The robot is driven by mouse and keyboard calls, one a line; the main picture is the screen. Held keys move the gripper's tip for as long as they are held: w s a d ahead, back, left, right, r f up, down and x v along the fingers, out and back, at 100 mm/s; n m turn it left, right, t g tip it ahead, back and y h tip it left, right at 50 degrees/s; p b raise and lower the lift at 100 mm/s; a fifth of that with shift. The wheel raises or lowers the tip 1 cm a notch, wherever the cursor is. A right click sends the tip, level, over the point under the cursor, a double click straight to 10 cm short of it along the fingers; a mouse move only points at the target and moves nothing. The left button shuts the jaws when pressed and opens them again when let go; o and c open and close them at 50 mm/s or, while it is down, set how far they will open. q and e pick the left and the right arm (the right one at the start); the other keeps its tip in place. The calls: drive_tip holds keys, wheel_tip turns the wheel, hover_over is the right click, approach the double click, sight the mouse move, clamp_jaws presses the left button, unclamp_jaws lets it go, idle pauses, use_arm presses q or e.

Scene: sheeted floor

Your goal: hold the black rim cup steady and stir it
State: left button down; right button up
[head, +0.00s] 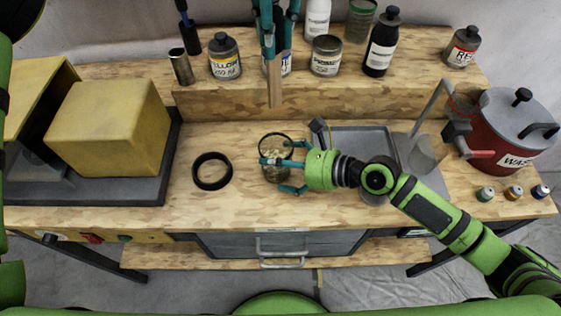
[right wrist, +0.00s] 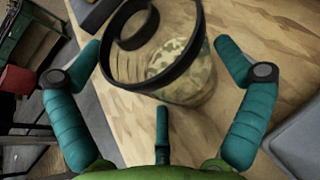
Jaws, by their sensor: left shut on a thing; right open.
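The black rim cup (head: 277,172) is clear glass and stands upright on the wooden bench. It also shows large in the right wrist view (right wrist: 185,85). My right gripper (head: 281,176) is open beside the cup. In the right wrist view its fingers (right wrist: 158,60) are spread to either side of the cup with visible gaps. My left gripper (head: 275,45) is shut on a wooden stick (head: 275,90), which points down above the bench behind the cup. The cup's contents are hard to make out.
A black ring (head: 196,181) lies left of the cup. A grey tray (head: 365,137) and a red pot (head: 500,125) are to the right. A yellow box (head: 105,125) stands left. Bottles and jars (head: 326,56) line the raised back shelf.

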drive_tip(key=c, duration=1.1)
use_arm(q)
drive_tip(key=c, duration=1.9)
unclamp_jaws()
clamp_jaws()
use_arm(e)
drive_tip(key=shift+s+f, duration=0.1)
drive_tip(key=shift+f, duration=0.1)
use_arm(q)
wheel_tip(320, 180, down, 21)
drive_tip(key=a+g+h, duration=0.1)
drive_tip(key=a, duration=0.1)
drive_tip(key=shift+w+h, duration=0.3)
drive_tip(key=shift+f, duration=0.1)
drive_tip(key=shift+s+d, duration=0.1)
drive_tip(key=shift+d, duration=0.05)
